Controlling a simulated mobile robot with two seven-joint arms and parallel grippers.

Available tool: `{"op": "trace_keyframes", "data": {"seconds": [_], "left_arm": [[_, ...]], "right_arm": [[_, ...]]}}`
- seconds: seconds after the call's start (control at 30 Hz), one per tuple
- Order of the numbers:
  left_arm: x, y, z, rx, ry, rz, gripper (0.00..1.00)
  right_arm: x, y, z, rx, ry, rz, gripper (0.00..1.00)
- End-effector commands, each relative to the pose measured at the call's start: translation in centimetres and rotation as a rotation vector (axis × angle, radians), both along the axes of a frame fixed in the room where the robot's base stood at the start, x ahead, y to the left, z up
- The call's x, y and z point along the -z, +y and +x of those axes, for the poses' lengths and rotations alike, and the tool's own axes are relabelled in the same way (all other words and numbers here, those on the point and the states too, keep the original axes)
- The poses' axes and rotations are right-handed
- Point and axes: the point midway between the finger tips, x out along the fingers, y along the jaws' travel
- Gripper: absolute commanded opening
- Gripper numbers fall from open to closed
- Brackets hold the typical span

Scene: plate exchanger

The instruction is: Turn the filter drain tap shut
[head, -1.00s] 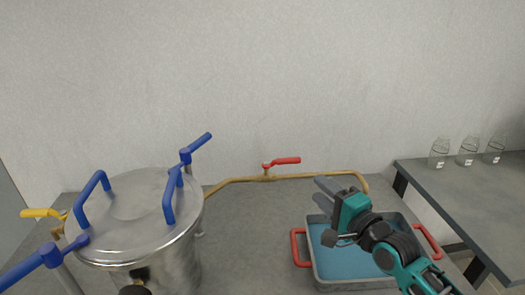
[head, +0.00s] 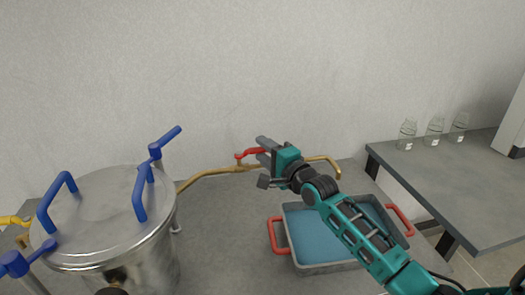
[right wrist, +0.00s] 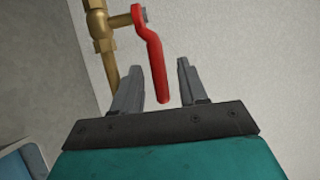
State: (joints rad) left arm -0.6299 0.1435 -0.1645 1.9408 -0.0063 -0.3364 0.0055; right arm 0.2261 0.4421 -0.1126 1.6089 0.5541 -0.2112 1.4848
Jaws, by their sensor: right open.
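A red lever tap (head: 246,154) sits on the brass pipe (head: 212,177) that runs from the steel filter vessel (head: 115,215) to above the tray. The lever points right, roughly along the pipe. My right gripper (head: 262,150) is open at the lever's free end and partly covers it. In the right wrist view the red lever (right wrist: 152,55) comes down between the two spread fingers (right wrist: 158,85), with a gap on each side. Its end seems to lie between the fingertips; contact is not visible. My left gripper is not in view.
A grey tray (head: 315,268) with red handles and blue liquid stands below my right arm. Blue clamps and handles stick up from the vessel, with a yellow lever (head: 12,220) at far left. Glass jars (head: 407,135) stand on the right bench (head: 450,185).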

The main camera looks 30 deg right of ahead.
Motion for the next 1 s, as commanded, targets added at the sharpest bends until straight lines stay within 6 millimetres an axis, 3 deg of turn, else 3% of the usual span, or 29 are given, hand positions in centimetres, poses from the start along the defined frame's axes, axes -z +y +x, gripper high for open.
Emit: {"op": "trace_keyframes", "data": {"seconds": [0.47, 0.9, 1.0], "left_arm": [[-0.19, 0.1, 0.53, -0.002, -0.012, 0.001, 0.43], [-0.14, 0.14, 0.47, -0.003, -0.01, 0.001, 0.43], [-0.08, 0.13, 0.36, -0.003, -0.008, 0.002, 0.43]], "right_arm": [[0.0, 0.16, 1.03, 0.0, 0.0, -0.001, 0.42], [-0.02, 0.16, 1.01, 0.0, 0.0, -0.001, 0.0], [-0.02, 0.16, 1.01, 0.0, 0.0, -0.001, 0.0]]}}
